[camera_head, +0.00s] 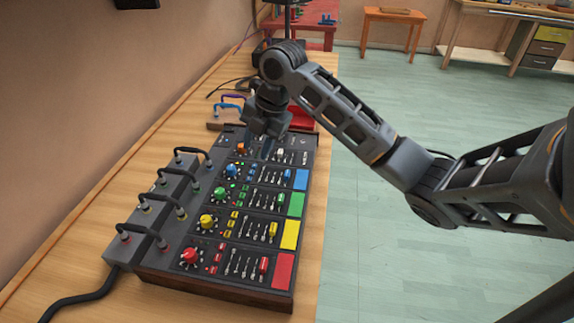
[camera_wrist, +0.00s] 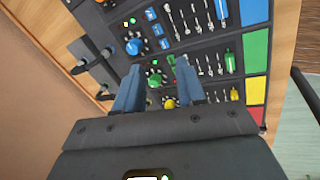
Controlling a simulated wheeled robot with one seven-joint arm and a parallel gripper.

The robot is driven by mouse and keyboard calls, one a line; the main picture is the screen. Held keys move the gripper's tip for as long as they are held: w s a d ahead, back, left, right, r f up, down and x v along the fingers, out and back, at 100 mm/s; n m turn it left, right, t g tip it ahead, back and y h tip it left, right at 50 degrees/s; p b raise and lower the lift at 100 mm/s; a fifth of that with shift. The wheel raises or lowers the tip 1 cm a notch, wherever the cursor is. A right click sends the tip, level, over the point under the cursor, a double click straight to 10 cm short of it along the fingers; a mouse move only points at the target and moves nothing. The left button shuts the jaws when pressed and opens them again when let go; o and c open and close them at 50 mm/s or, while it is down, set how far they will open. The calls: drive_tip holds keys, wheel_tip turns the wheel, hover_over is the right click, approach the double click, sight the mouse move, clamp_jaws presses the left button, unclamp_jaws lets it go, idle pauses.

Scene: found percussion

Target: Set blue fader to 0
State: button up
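The mixer (camera_head: 215,270) is a dark panel with colour-coded rows of knobs, buttons, faders and pads. The blue fader (camera_head: 287,176) has a blue cap at the right end of its row, beside the blue pad (camera_head: 301,180). In the wrist view the blue fader (camera_wrist: 220,10) shows near the top edge, right of several grey-capped faders. My gripper (camera_head: 265,128) hangs above the far part of the mixer. In the wrist view its two blue-grey fingers (camera_wrist: 159,78) are apart with nothing between them, over the area of the green and yellow rows. It is apart from the blue fader.
A grey box (camera_head: 150,210) with cables looped from its sockets stands left of the mixer. Green (camera_head: 281,200), yellow (camera_head: 272,230) and red (camera_head: 264,266) faders sit in the nearer rows. A wooden table (camera_head: 95,220) carries everything, with open floor to its right.

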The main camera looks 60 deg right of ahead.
sight(287, 173)
drive_tip(key=s+d+n+g, duration=0.2)
drive_tip(key=s, duration=0.1)
drive_tip(key=s+d+n+g+h, duration=0.1)
drive_tip(key=s+d, duration=0.1)
drive_tip(key=shift+s+d+f, duration=0.1)
drive_tip(key=shift+s+f, duration=0.1)
drive_tip(key=shift+f, duration=0.2)
drive_tip(key=shift+f+p, duration=0.7)
drive_tip(key=shift+f, duration=3.15)
drive_tip(key=shift+c, duration=0.3)
clamp_jaws()
